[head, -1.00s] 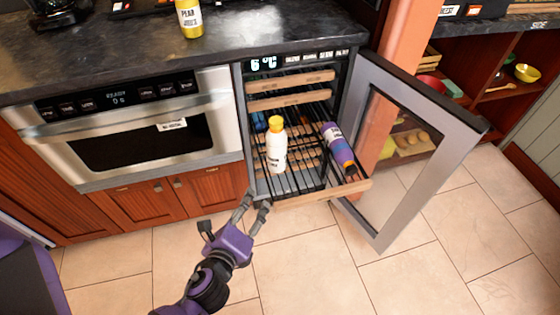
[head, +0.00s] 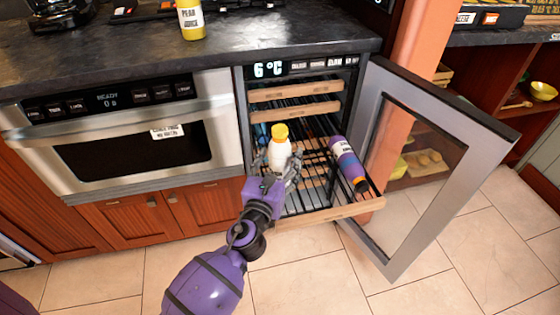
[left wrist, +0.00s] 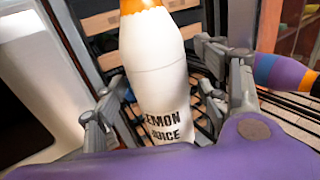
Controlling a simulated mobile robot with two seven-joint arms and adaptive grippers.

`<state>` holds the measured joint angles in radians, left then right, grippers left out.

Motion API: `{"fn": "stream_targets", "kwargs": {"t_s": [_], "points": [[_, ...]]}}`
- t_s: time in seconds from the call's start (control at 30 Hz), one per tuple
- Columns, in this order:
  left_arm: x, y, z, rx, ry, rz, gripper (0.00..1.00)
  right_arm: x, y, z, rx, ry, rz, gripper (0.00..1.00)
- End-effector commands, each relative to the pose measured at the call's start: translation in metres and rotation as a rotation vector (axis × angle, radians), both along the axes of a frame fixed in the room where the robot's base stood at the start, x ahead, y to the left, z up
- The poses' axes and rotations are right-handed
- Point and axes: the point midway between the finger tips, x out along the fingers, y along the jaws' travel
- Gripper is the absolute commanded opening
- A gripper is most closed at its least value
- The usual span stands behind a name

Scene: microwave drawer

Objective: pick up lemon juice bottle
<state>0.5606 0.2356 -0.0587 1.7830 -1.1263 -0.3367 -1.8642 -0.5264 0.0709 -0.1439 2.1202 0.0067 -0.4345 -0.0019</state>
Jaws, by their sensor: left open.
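The lemon juice bottle (head: 280,150) is white with a yellow cap and stands upright on the pulled-out rack of the open cooler. In the left wrist view the bottle (left wrist: 157,70) shows the printed words "LEMON JUICE". My left gripper (head: 278,166) is open, with one finger on each side of the bottle. In the left wrist view my left gripper (left wrist: 165,112) has visible gaps at the upper part of the bottle; contact lower down is hard to tell. The bottle's base is hidden in the head view by my gripper. My right gripper is not in view.
A purple bottle (head: 347,163) lies on the rack (head: 330,212) to the right of the lemon juice. The cooler's glass door (head: 420,165) stands open at right. Wooden shelves (head: 295,90) are above and behind. A pear juice bottle (head: 190,18) stands on the counter (head: 110,60).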

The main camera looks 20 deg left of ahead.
Motion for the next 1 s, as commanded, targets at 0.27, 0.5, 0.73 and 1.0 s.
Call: {"fn": "stream_targets", "kwargs": {"t_s": [0.27,0.5,0.73,1.0], "points": [[0.0076,0.0005,-0.0008,-0.002,0.002,0.000,0.67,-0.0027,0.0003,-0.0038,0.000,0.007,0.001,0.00],[0.0073,0.0005,-0.0007,-0.002,0.001,0.000,0.42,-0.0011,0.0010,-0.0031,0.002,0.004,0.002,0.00],[0.0072,0.0005,-0.0007,-0.002,0.001,0.000,0.12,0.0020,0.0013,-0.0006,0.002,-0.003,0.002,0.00],[0.0075,0.0003,0.0008,-0.002,-0.001,-0.001,0.00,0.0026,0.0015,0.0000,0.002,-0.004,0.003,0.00]]}}
